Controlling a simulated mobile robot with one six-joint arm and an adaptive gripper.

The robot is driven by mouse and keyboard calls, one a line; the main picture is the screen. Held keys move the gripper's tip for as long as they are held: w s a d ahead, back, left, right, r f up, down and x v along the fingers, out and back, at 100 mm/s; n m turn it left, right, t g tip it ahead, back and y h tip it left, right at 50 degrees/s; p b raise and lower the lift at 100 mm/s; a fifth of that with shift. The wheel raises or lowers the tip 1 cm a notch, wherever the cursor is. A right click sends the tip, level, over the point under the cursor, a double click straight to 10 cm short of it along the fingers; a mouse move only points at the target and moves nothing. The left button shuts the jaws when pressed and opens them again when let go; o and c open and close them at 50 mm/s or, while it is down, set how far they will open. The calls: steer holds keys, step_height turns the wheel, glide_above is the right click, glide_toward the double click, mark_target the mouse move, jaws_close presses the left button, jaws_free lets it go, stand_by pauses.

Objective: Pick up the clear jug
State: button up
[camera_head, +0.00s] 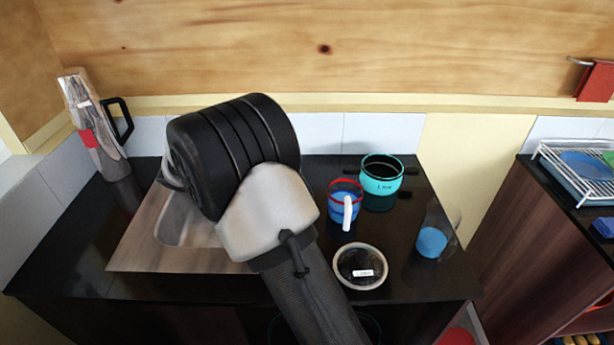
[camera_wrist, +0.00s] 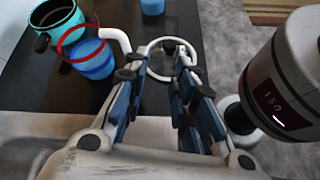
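A see-through vessel that looks like the clear jug (camera_head: 434,232) stands near the right end of the dark counter, with blue at its bottom. Its walls are faint, and I cannot make out its handle clearly. A blue shape at the top edge of the wrist view (camera_wrist: 152,6) seems to be the same vessel. My gripper (camera_wrist: 158,72) shows in the wrist view with its two fingers apart and nothing held between them. It is hidden behind my arm in the head view. The vessel lies beyond the fingertips, apart from them.
A blue mug (camera_head: 343,204) with red rim and white handle, a teal pot (camera_head: 382,178) and a round clear lid (camera_head: 361,282) are nearby. A tall silver flask (camera_head: 92,125) stands left of the sink (camera_head: 135,240). A dish rack (camera_head: 560,165) is on the right-hand cabinet, across a gap.

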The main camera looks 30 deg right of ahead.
steer(key=w+f+n+h, duration=0.1)
steer(key=f+h, duration=0.1)
steer(key=f, duration=0.1)
steer(key=w+f+n+g+h, duration=0.1)
steer(key=w+f+h, duration=0.1)
steer(key=f, duration=0.2)
steer(key=w+f+n+h, duration=0.2)
steer(key=f, duration=0.2)
steer(key=shift+w+d+f, duration=0.15)
steer(key=shift+w, duration=0.1)
steer(key=shift+d+f, duration=0.1)
steer(key=shift+f, duration=0.1)
steer(key=b, duration=0.1)
glide_toward(348, 219)
steer(key=d, duration=0.1)
steer(key=d+f, duration=0.1)
steer(key=d, duration=0.1)
steer(key=s+d+f, duration=0.1)
steer(key=shift+s+d+f, duration=0.15)
steer(key=shift+d, duration=0.25)
steer(key=shift+b+x, duration=0.8)
steer(key=shift+x, duration=1.95)
steer(key=shift+r, duration=0.3)
steer(key=shift+c, duration=0.6)
jaws_close()
steer(key=shift+w, duration=0.2)
